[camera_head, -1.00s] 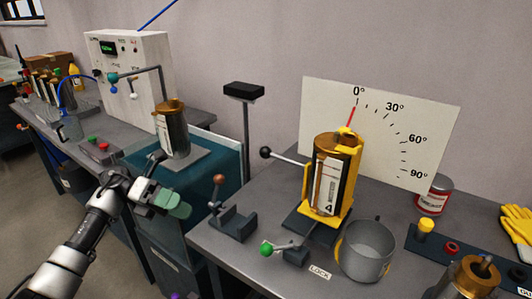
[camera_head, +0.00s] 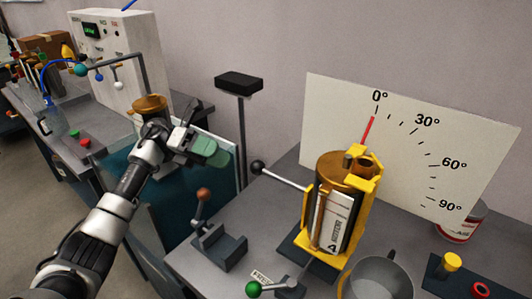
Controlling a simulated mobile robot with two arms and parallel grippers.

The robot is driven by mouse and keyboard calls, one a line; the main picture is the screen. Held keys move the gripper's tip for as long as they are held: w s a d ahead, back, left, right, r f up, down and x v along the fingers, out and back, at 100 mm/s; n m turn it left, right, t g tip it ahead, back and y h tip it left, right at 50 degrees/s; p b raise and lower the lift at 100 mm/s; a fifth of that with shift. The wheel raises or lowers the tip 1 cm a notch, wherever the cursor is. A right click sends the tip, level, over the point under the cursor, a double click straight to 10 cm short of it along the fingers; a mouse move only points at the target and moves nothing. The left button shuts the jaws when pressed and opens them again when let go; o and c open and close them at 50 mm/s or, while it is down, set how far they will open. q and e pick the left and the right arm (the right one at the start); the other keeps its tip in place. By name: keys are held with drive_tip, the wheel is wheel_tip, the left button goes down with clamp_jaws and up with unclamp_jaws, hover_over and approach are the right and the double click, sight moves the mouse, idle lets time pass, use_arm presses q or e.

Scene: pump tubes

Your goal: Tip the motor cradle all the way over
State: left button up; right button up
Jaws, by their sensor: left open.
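The yellow motor cradle (camera_head: 365,192) stands upright on the grey bench and holds a bronze-topped motor (camera_head: 331,222) with a white label marked 4. A rod with a black knob (camera_head: 257,167) sticks out from the cradle's left side. The red pointer (camera_head: 368,130) behind the cradle points near 0° on the white angle board (camera_head: 408,160). My left gripper (camera_head: 213,153), with green fingertips, is open and empty, left of the black knob and apart from it. My right gripper is out of view.
A green-knobbed lever (camera_head: 254,289) and a grey bracket with a brown-knobbed lever (camera_head: 204,194) sit left of the cradle. A grey mug (camera_head: 378,280) stands close at its front right. A black-topped post (camera_head: 239,82) rises behind. Another bronze-topped cylinder (camera_head: 150,103) is partly behind my left arm.

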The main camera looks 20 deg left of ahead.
sight(258, 166)
use_arm(q)
drive_tip(key=d, duration=0.3)
drive_tip(key=s+d+p, duration=0.1)
drive_tip(key=d, duration=0.3)
drive_tip(key=s+d, duration=0.1)
drive_tip(key=d, duration=0.2)
drive_tip(key=shift+d+r+p, duration=0.15)
drive_tip(key=shift+d+p, duration=0.15)
drive_tip(key=shift+p, duration=0.1)
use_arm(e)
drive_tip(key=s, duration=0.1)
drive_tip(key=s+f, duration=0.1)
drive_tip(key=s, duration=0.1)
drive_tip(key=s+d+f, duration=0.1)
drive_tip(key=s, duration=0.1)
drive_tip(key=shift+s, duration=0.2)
use_arm(q)
clamp_jaws()
